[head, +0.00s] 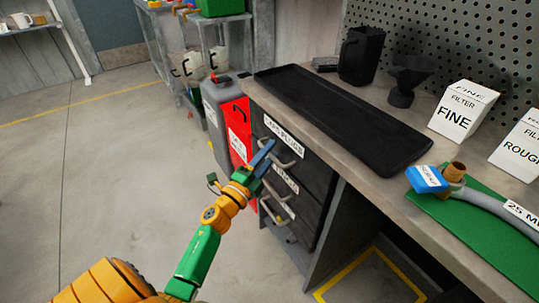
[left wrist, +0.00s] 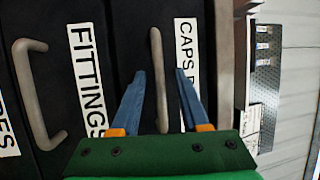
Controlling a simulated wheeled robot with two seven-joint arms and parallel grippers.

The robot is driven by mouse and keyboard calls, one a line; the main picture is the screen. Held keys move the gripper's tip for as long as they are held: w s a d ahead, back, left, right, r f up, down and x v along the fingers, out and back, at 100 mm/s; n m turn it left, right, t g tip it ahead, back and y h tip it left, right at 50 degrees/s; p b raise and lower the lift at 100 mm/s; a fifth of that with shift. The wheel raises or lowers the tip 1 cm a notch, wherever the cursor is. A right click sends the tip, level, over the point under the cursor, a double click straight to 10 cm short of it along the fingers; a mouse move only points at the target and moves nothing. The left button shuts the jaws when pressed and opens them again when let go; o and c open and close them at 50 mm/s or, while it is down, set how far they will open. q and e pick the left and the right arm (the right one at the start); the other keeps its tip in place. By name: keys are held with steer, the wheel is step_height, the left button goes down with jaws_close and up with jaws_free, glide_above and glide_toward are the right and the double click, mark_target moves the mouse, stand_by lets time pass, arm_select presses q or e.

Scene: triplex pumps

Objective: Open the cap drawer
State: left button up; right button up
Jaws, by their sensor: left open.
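The cap drawer (head: 268,130) is the top black drawer under the bench, with a white "CAPS PLUGS" label (head: 284,134). It looks shut. Its grey bar handle (head: 291,148) sits just below the label and also shows in the left wrist view (left wrist: 156,70). My left gripper (head: 268,152) is open at the drawer front. In the left wrist view its two blue fingers (left wrist: 158,85) stand on either side of the cap drawer handle, with gaps visible between fingers and bar. My right gripper is not in view.
Below is the fittings drawer, with its label (left wrist: 86,80) and handle (left wrist: 38,95), then a third drawer. A red container (head: 238,130) and a grey bin (head: 215,105) stand left of the drawers. A black tray (head: 340,115) lies on the bench. Floor in front is clear.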

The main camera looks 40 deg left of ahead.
arm_select(q)
steer(key=shift+w, duration=0.1)
jaws_close()
stand_by(1.4)
